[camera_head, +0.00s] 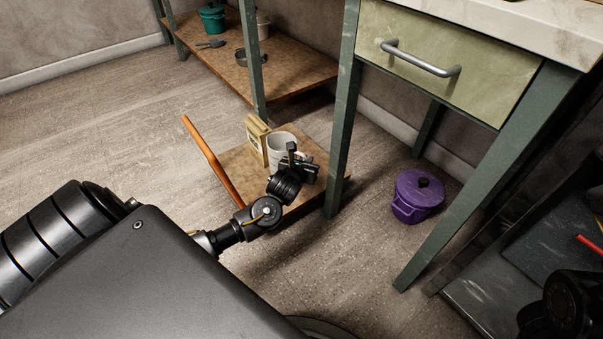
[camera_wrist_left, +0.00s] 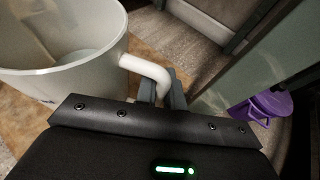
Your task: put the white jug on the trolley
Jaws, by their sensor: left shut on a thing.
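The white jug (camera_head: 281,143) is upright at the low wooden trolley (camera_head: 234,165); I cannot tell whether its base touches the board. My left gripper (camera_head: 298,157) is on the jug's near right side. My arm hides part of the trolley. My right gripper's jaws do not show.
A green table leg (camera_head: 342,115) is close on the right. A purple pot (camera_head: 417,195) sits on the floor. Left floor is clear.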

